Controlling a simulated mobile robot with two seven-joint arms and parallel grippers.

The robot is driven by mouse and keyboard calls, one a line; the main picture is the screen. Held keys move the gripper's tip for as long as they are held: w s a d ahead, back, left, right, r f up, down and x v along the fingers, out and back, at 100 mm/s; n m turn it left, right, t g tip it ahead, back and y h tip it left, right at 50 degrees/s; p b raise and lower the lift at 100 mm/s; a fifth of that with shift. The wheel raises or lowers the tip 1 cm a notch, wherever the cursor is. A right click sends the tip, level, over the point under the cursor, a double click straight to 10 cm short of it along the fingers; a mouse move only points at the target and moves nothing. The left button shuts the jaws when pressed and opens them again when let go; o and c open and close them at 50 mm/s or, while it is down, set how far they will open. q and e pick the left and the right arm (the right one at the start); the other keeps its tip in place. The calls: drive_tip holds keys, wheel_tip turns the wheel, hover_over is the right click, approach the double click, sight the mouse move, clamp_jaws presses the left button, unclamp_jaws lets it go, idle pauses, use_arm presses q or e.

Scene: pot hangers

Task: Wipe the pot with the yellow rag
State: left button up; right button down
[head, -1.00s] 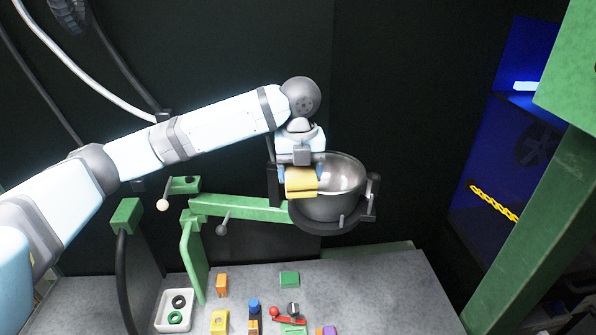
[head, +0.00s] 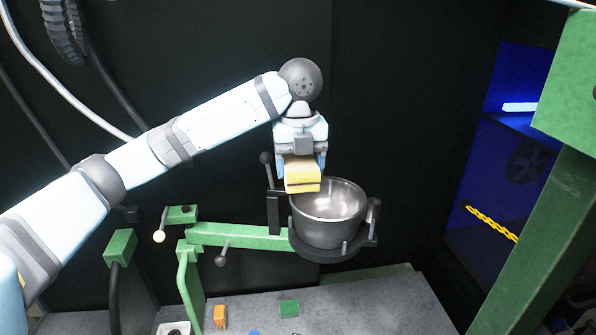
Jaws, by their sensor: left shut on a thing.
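The pot (head: 338,224) is a round grey metal bowl, upright in a dark ring holder at the end of a green arm. My left gripper (head: 303,170) is shut on the yellow rag (head: 303,174), a folded block with a tan upper face. The rag is at the pot's left rear rim in the picture, overlapping the rim. I cannot tell whether it touches the metal. The pot's inside is largely visible and looks empty. My right gripper is out of view.
The green arm (head: 240,236) with ball-ended levers carries the holder. A grey table (head: 370,300) below has an orange block (head: 220,316) and a green block (head: 289,308). A green post (head: 540,230) stands at the right. A dark wall is behind.

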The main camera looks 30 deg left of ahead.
use_arm(q)
drive_tip(key=shift+w, duration=0.1)
drive_tip(key=shift+r, duration=3)
